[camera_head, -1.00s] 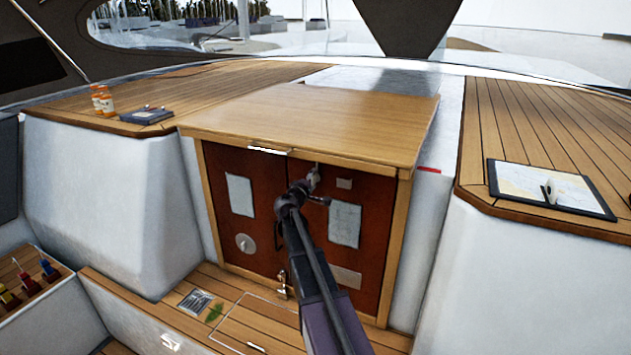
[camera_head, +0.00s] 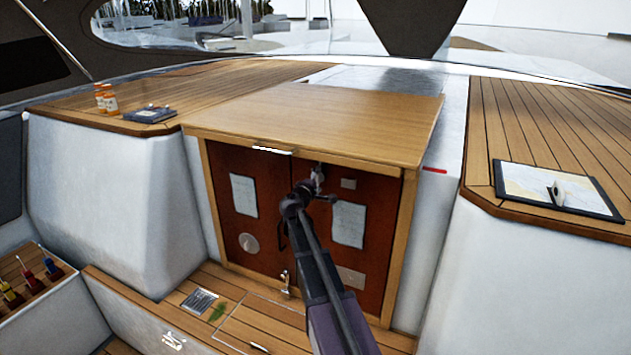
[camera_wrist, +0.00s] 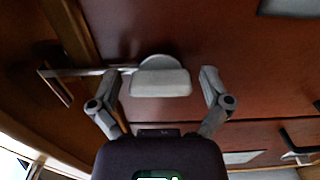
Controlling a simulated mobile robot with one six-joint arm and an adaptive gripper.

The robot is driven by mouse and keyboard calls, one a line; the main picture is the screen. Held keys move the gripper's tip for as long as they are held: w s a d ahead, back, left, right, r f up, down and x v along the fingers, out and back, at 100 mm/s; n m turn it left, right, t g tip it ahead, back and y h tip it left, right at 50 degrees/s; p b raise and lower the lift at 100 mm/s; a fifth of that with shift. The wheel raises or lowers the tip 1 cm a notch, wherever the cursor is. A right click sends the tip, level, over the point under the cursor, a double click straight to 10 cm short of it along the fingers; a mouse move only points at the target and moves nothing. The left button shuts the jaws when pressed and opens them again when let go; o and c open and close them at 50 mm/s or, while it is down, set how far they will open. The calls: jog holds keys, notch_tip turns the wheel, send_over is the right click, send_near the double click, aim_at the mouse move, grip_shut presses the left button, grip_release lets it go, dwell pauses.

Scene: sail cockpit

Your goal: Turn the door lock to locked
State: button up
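The cabinet door (camera_head: 270,215) is a pair of dark red-brown panels in a wooden frame. The grey door lock (camera_wrist: 160,83) shows in the wrist view as a thick rounded knob with a disc behind it. A thin grey bar runs from beside it to the left, toward a wooden strip. My gripper (camera_wrist: 161,76) is open, with one finger on each side of the knob. A gap shows at the right finger; the left fingertip is near the bar, contact unclear. In the head view my gripper (camera_head: 316,178) is at the door's upper middle and mostly hides the lock.
A wooden top (camera_head: 320,110) overhangs the door. A small metal fitting (camera_head: 286,283) is at the door's bottom middle. Orange bottles (camera_head: 106,98) stand on the left deck, and a chart board (camera_head: 555,188) lies on the right deck. A tool tray (camera_head: 30,285) is at lower left.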

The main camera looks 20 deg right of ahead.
jog(key=shift+a, duration=0.1)
jog(key=shift+s+a, duration=0.1)
jog(key=shift+a, duration=0.05)
jog(key=v, duration=1.1)
jog(key=shift+s+a, duration=0.2)
jog(key=shift+a, duration=0.05)
dwell(0.4)
jog(key=s+a+f+m+g+y, duration=0.2)
jog(key=s+f+m+g+y, duration=0.15)
jog(key=s+f, duration=0.35)
jog(key=s+a+f+m+g+y, duration=0.3)
jog(key=s+f+g, duration=0.1)
jog(key=s+f, duration=0.3)
jog(key=s+a+f+m+g+y+b, duration=0.1)
jog(key=s+a+f+g+y, duration=0.3)
jog(key=s+a, duration=0.8)
notch_tip(320, 180, down, 2)
jog(key=a+y, duration=0.1)
jog(key=y, duration=0.2)
